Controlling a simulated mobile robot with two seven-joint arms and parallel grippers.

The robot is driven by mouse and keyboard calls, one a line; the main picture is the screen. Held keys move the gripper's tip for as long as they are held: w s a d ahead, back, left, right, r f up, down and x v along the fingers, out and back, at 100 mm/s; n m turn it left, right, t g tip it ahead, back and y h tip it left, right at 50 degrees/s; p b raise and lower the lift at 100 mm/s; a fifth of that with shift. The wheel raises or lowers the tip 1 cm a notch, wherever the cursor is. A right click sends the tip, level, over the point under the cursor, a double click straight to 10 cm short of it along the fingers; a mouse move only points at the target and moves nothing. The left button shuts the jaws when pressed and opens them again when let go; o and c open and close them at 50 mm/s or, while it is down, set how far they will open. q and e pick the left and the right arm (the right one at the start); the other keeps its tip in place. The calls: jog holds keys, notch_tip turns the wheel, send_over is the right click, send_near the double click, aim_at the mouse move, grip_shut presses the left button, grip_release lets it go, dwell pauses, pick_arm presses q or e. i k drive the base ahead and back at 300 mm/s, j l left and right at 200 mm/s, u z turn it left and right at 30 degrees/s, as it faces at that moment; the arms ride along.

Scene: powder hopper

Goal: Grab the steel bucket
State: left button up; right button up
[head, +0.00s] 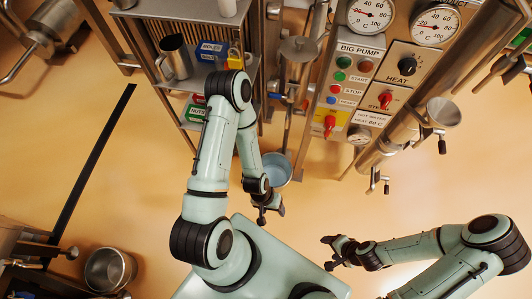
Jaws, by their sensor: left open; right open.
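A round steel bucket (108,270) sits on the floor at the lower left of the head view, its open top showing. A second round vessel with a bluish inside (277,167) stands below the pipework near the middle, partly hidden by my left arm. My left gripper (270,214) is open and empty, just below this bluish vessel in the picture and far right of the steel bucket. My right gripper (334,252) is open and empty at the lower middle right, apart from both vessels.
A control panel (360,80) with gauges and buttons stands at the upper right, with pipes and valves. A black floor stripe (93,160) runs left. Open floor lies between.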

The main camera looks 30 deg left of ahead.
aim_at(279, 170)
jog(key=k+l+u, duration=0.2)
jog(key=u, duration=0.2)
jog(key=k+l+u, duration=0.25)
jog(key=u, duration=0.15)
jog(key=k+l+u, duration=0.15)
jog(key=k+u, duration=0.15)
jog(key=u, duration=0.15)
jog(key=i+j+z, duration=0.3)
jog(key=i+j, duration=0.35)
jog(key=i+j+z, duration=0.3)
jog(key=i+j, duration=0.45)
jog(key=j, duration=0.05)
